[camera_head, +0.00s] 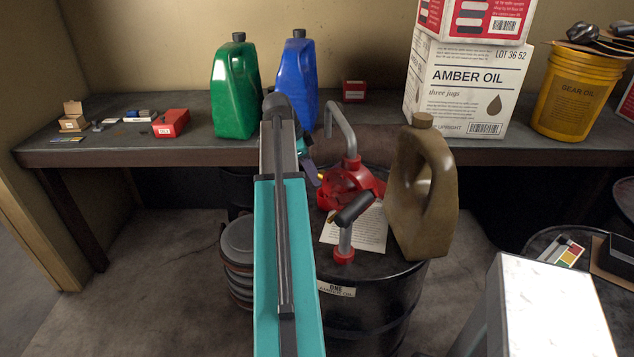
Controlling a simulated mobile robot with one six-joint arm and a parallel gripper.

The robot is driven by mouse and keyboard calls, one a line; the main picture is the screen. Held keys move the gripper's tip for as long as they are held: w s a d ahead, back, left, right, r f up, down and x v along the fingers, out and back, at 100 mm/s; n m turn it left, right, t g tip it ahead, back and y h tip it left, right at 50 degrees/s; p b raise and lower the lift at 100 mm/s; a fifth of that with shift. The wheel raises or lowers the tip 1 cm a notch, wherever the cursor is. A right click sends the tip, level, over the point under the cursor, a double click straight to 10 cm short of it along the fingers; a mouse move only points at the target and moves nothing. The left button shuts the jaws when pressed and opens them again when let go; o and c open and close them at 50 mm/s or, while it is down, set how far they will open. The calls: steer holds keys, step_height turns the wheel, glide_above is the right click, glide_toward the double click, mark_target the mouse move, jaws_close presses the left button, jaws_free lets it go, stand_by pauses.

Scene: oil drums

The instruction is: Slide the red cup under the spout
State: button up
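A red hand pump (346,190) stands on a black drum (370,305) labelled "ONE AMBER OIL". Its grey bent spout (340,122) rises from the pump and hooks over to the left, with its end turned down. I cannot make out a red cup; it may be hidden behind my arm or the pump. My teal arm reaches up the middle of the picture and covers the drum's left part. My gripper (312,172) shows only as a dark sliver right of the arm, close to the pump's left side. Its fingers are mostly hidden, so its opening and any hold cannot be seen.
A brown jug (424,195) and a paper sheet (362,228) are on the drum beside the pump. The bench (90,152) behind holds green (236,92) and blue (297,85) jugs, small boxes, cartons and a yellow bucket (572,95). Dark round lids (238,245) are stacked at left.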

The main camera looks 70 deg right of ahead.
steer(key=shift+v, duration=0.8)
steer(key=shift+w, duration=0.15)
